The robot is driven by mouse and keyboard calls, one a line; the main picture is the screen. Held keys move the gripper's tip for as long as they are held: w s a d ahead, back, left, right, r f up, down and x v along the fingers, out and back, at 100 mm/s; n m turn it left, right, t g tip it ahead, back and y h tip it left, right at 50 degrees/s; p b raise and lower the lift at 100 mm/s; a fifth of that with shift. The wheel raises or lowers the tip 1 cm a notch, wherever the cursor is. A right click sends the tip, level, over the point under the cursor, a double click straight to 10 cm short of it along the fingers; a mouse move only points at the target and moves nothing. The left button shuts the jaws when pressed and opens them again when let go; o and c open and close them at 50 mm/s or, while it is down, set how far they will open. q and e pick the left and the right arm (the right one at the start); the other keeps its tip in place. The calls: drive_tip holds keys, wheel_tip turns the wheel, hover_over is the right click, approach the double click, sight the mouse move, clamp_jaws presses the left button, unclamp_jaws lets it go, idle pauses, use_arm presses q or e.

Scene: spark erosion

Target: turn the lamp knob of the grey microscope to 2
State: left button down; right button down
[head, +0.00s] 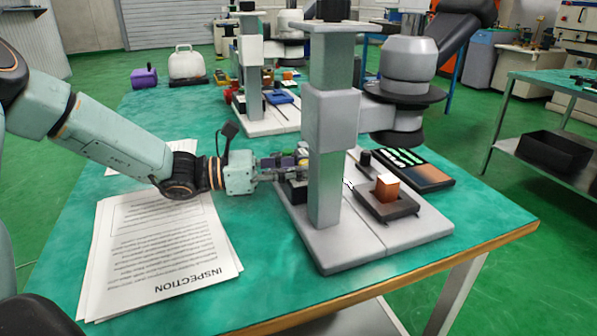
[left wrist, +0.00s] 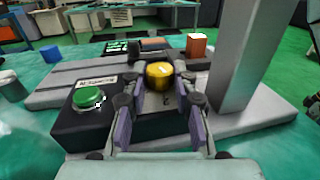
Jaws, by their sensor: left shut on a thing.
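The grey microscope (head: 333,120) stands upright on the table, with its grey column also in the left wrist view (left wrist: 245,55). A black control box (left wrist: 75,130) at its base carries a green round button (left wrist: 88,97) and a yellow knob (left wrist: 158,75). A mark that looks like a 2 shows on the box just in front of the yellow knob. My left gripper (head: 284,170) reaches in from the left and is shut on the yellow knob. The knob's pointer cannot be made out. In the head view the column and gripper hide much of the box. My right gripper is out of view.
Papers headed INSPECTION (head: 160,250) lie at the left front. A black holder (head: 388,208) with an orange-brown block (head: 387,187) sits on the microscope base. A dark tray of samples (head: 420,168) lies behind it. Another microscope (head: 250,75) stands farther back.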

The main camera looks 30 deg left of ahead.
use_arm(q)
drive_tip(key=shift+w+a+f+m+g+h+b, duration=0.1)
drive_tip(key=shift+m+g+h+b, duration=0.55)
drive_tip(key=shift+g, duration=0.3)
drive_tip(key=shift+w+m+g+h+b, duration=0.1)
drive_tip(key=shift+m+g+h+b, duration=0.35)
drive_tip(key=shift+m+g, duration=0.4)
drive_tip(key=shift+g, duration=0.4)
drive_tip(key=c, duration=1.3)
unclamp_jaws()
drive_tip(key=shift+c, duration=0.2)
drive_tip(key=v, duration=1.2)
